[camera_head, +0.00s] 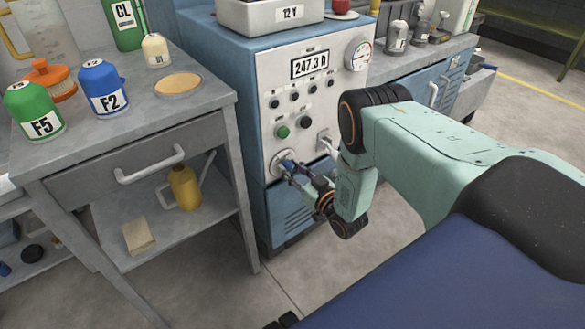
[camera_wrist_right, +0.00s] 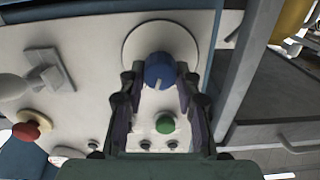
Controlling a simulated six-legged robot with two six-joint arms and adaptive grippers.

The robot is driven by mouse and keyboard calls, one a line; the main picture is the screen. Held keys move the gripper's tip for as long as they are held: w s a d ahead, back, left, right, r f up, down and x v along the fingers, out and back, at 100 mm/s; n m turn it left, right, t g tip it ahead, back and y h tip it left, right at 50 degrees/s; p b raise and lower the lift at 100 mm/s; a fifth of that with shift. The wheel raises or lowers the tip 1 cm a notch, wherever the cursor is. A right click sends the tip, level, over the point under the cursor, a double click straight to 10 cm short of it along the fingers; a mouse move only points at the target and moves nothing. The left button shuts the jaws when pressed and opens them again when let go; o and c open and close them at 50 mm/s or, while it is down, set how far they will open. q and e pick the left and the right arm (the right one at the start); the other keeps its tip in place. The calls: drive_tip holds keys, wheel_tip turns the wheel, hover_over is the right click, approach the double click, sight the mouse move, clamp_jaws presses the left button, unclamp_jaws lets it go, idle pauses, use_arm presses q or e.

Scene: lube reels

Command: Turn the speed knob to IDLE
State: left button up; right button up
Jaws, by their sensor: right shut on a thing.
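The speed knob is a blue round knob with a pale pointer line; it shows in the right wrist view (camera_wrist_right: 160,71) on a round pale dial plate (camera_wrist_right: 160,42). In the head view the knob is mostly hidden by my right gripper (camera_head: 289,168), which reaches the lower left of the blue cabinet's white panel. In the right wrist view the two fingers of the right gripper (camera_wrist_right: 160,80) lie on either side of the knob, shut on it. The lettering around the dial is too small to read. My left gripper is not in view.
The control panel (camera_head: 276,105) carries a display, a gauge, several small black knobs and a green button (camera_head: 283,132). A grey metal bench (camera_head: 150,130) with bottles stands close at the left. My right arm covers the cabinet's right side.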

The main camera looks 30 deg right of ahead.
drive_tip(key=n+p, duration=0.1)
drive_tip(key=n, duration=0.3)
drive_tip(key=shift+n+p, duration=0.3)
drive_tip(key=shift+a+n+p, duration=0.15)
drive_tip(key=shift+n+p, duration=0.55)
drive_tip(key=shift+n, duration=1.8)
drive_tip(key=o, duration=1.1)
drive_tip(key=shift+o, duration=0.2)
drive_tip(key=s, duration=1.2)
drive_tip(key=shift+d, duration=0.45)
drive_tip(key=shift+f, duration=0.1)
